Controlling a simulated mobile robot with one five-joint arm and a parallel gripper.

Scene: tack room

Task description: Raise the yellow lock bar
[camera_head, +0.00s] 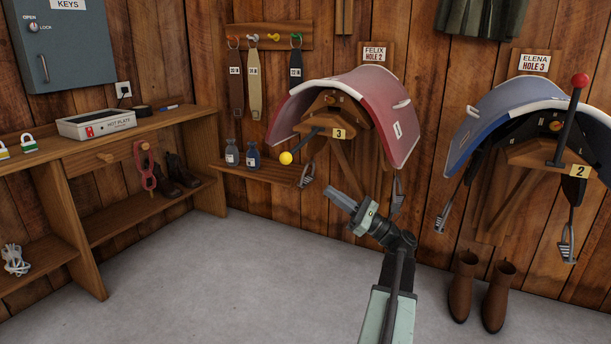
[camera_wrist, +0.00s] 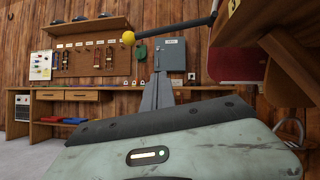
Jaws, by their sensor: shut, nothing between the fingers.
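The yellow lock bar is a dark rod ending in a yellow ball knob (camera_head: 286,157). It sticks out to the lower left from the wooden saddle rack labelled 3, under the red saddle (camera_head: 385,118). In the wrist view the yellow knob (camera_wrist: 128,38) is at upper centre-left, with its dark rod (camera_wrist: 175,33) running right to the rack. My gripper (camera_head: 338,196) is shut and empty, below and to the right of the knob in the head view. In the wrist view its fingers (camera_wrist: 158,92) point up, apart from the knob and rod.
A second rack labelled 2, under a blue saddle (camera_head: 470,118), has an upright lever with a red knob (camera_head: 579,80). Stirrups hang below both saddles. A small shelf (camera_head: 262,174) with two bottles is left of rack 3. Brown boots (camera_head: 463,285) stand at right.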

